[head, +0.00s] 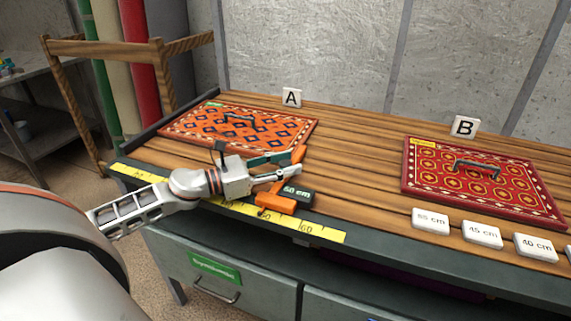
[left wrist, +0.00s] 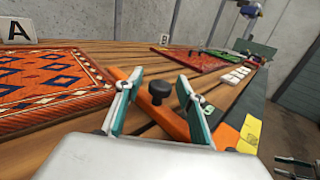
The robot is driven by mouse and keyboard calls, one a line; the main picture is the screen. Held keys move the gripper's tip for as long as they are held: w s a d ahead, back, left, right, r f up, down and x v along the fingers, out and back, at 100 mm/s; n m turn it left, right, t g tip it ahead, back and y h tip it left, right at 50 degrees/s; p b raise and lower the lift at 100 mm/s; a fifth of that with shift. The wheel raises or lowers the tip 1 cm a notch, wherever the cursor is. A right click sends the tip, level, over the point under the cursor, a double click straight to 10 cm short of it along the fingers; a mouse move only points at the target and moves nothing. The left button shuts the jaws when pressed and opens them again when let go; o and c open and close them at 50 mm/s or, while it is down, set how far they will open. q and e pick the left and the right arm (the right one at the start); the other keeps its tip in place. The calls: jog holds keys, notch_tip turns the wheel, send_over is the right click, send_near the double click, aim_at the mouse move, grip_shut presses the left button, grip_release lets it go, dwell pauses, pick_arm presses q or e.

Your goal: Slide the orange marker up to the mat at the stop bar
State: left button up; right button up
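The orange marker (head: 268,203) sits on the yellow ruler (head: 325,232) along the table's front edge, with a dark cm display. Its orange arm reaches back over the boards, its end close to the right edge of mat A (head: 205,122); I cannot tell whether they touch. Mat A is orange with blue diamonds and lies near the dark stop bar (head: 182,117) at the left. My left gripper (head: 282,165) is over the marker. In the left wrist view, its teal-padded fingers (left wrist: 158,105) stand apart around the marker's black knob (left wrist: 158,90), with gaps visible.
Red mat B (head: 478,190) with a dark handle lies on the right. White cm tiles (head: 430,219) lie in front of it. Signs A (head: 292,97) and B (head: 464,127) stand behind the mats. The boards between the mats are clear.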

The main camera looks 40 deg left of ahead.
pick_arm(q)
jog(key=shift+v, duration=6)
